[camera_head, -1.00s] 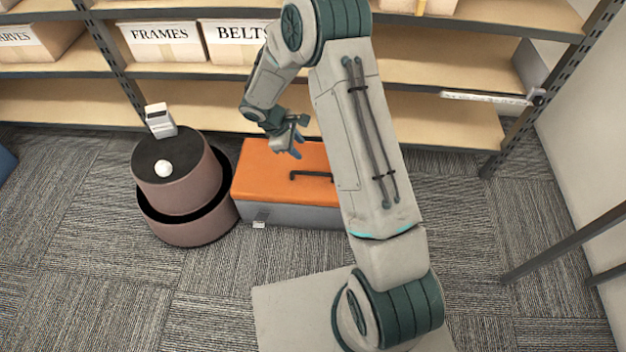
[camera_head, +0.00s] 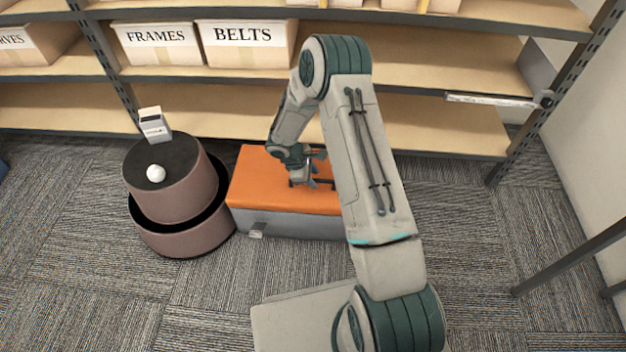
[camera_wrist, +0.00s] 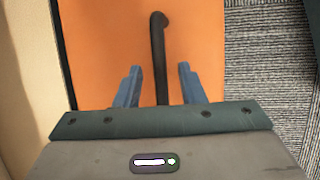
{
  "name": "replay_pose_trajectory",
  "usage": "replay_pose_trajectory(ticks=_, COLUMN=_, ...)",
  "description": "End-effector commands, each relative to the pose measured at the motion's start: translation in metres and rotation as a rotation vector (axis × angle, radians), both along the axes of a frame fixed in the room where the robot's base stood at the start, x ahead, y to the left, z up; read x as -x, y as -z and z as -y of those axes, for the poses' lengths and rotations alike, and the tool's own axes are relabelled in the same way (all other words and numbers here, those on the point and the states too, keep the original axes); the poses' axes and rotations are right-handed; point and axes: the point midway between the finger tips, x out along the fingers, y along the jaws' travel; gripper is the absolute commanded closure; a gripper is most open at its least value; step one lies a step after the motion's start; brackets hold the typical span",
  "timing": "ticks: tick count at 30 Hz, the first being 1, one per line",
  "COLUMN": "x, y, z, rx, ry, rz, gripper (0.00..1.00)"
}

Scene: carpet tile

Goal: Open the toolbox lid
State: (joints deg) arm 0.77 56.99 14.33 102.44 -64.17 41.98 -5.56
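The toolbox (camera_head: 262,218) stands on the carpet with its orange lid (camera_head: 254,178) down on a grey body. A latch (camera_head: 257,229) shows on its front. The lid's dark bar handle (camera_wrist: 158,50) runs up the middle of the wrist view. My gripper (camera_wrist: 156,68) is open above the lid, its two blue fingers apart on either side of the handle's line. I cannot tell how far the fingertips are above the handle. In the head view my gripper (camera_head: 308,185) is over the lid, and my arm hides the toolbox's right end.
A two-tier round brown stand (camera_head: 178,195) is close left of the toolbox, bearing a white ball (camera_head: 156,173) and a small white box (camera_head: 153,124). Shelving (camera_head: 230,100) with labelled cartons is behind. Carpet in front is clear.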

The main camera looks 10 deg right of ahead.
Motion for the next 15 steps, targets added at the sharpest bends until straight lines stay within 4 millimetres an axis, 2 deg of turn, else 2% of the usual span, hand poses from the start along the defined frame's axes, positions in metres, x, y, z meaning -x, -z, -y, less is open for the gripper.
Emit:
replay_pose_trajectory(ticks=3, x=-0.0002, y=0.0058, z=0.0024, rx=0.0, ry=0.0, rz=0.0, gripper=0.64)
replay_pose_trajectory(ticks=11, x=-0.0004, y=0.0058, z=0.0028, rx=0.0, ry=0.0, rz=0.0, gripper=0.64)
replay_pose_trajectory(ticks=14, x=-0.0004, y=0.0057, z=0.0029, rx=0.0, ry=0.0, rz=0.0, gripper=0.89)
replay_pose_trajectory(ticks=15, x=-0.0004, y=0.0057, z=0.0029, rx=0.0, ry=0.0, rz=0.0, gripper=1.0)
